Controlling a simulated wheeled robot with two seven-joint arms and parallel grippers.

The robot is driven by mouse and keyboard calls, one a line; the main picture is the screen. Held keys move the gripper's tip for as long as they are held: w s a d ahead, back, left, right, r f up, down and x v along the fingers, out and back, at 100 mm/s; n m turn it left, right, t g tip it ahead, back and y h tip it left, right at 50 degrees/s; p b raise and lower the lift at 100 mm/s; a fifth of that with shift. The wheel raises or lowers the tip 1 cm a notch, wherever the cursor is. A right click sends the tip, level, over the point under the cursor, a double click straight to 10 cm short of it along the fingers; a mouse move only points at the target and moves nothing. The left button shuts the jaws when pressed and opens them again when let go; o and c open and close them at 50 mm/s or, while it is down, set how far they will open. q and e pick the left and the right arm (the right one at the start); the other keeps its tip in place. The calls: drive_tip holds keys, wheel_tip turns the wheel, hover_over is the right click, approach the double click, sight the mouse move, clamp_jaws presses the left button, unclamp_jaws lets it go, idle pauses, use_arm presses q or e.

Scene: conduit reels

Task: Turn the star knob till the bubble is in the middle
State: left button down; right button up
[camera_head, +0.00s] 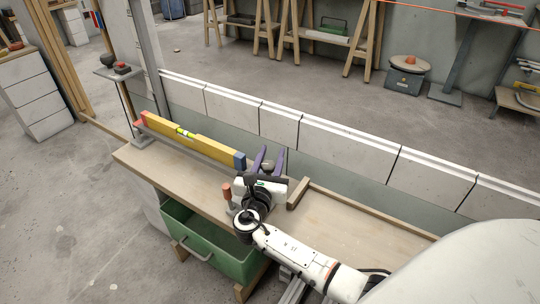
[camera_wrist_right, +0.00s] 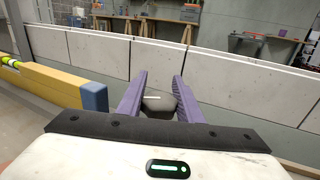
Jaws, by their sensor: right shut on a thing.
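The yellow spirit level (camera_head: 210,147) lies along the bench, with a red end at the left and a blue end at the right. Its green vial (camera_head: 185,132) is too small for me to read the bubble's place; in the right wrist view the vial is at the left edge. The star knob (camera_wrist_right: 158,103) is dark grey with a pale line on top, just right of the level's blue end. My right gripper (camera_wrist_right: 159,78) has its purple fingers on either side of the knob and is shut on it. The knob also shows in the head view (camera_head: 267,166). My left gripper is out of view.
The wooden bench (camera_head: 340,222) is clear on the right, beyond a wooden strip (camera_head: 298,194). A red-topped post (camera_head: 227,190) stands close to my right gripper. A low white block wall (camera_head: 345,148) runs behind the bench. A green bin (camera_head: 205,241) sits below.

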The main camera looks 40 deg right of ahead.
sight(267, 169)
idle(0.5)
drive_tip(key=o, duration=0.8)
drive_tip(key=shift+c, duration=0.2)
use_arm(q)
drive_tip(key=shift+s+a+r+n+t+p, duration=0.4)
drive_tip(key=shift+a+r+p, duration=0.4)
drive_tip(key=shift+p, duration=0.4)
use_arm(e)
drive_tip(key=v, duration=1)
drive_tip(key=shift+a, duration=0.2)
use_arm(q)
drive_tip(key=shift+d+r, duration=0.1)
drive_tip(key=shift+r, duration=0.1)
use_arm(e)
drive_tip(key=shift+r, duration=0.15)
